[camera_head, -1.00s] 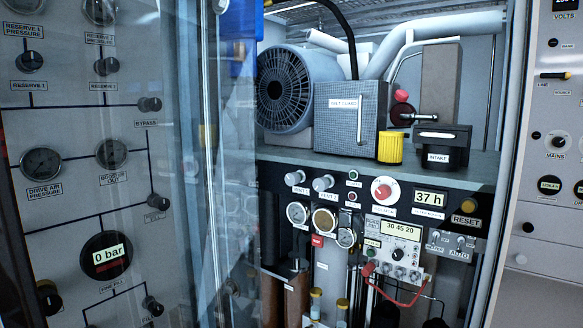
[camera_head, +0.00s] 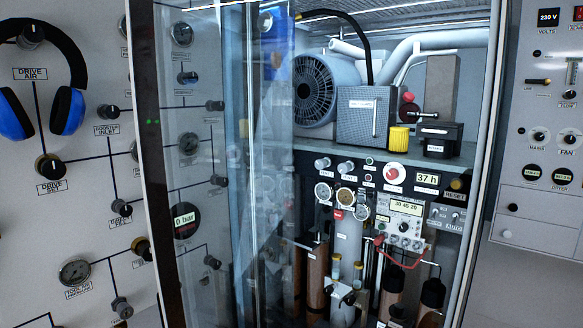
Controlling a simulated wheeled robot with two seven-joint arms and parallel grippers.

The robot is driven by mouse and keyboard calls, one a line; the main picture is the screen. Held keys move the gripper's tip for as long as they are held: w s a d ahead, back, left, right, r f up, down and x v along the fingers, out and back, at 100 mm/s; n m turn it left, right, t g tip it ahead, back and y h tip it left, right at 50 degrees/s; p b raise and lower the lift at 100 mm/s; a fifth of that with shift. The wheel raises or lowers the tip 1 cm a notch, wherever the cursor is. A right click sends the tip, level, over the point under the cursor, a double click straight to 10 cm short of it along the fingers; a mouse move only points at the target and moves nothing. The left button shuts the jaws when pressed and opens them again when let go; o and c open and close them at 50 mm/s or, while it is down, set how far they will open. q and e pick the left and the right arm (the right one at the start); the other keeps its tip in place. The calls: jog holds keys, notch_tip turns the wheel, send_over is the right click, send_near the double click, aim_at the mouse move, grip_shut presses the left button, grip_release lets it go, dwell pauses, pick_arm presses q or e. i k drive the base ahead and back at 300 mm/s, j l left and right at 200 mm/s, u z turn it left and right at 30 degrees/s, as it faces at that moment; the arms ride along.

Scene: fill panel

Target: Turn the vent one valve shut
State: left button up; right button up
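Two pale round vent knobs (camera_head: 322,163) (camera_head: 345,167) sit side by side at the upper left of the black control panel inside the cabinet. The left one carries the vent one label in the earlier view; the labels are too small to read now. I cannot tell from the knobs whether either valve is open or shut. Neither of my grippers shows in the head view.
A glass pane (camera_head: 225,120) with a dark upright edge (camera_head: 160,180) stands at the left. Gauges (camera_head: 323,192) sit below the knobs. A grey shelf (camera_head: 400,155) above bears a yellow cap (camera_head: 398,138) and machinery. A red hose (camera_head: 400,262) loops lower right.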

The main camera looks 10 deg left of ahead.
aim_at(319, 164)
jog(key=u, duration=1.7)
jog(key=l+u, duration=0.1)
jog(key=l, duration=0.45)
jog(key=k+l+u, duration=0.1)
jog(key=l, duration=0.45)
jog(key=l+u, duration=0.1)
jog(key=l, duration=0.4)
jog(key=k+l+u, duration=0.1)
jog(key=l, duration=0.45)
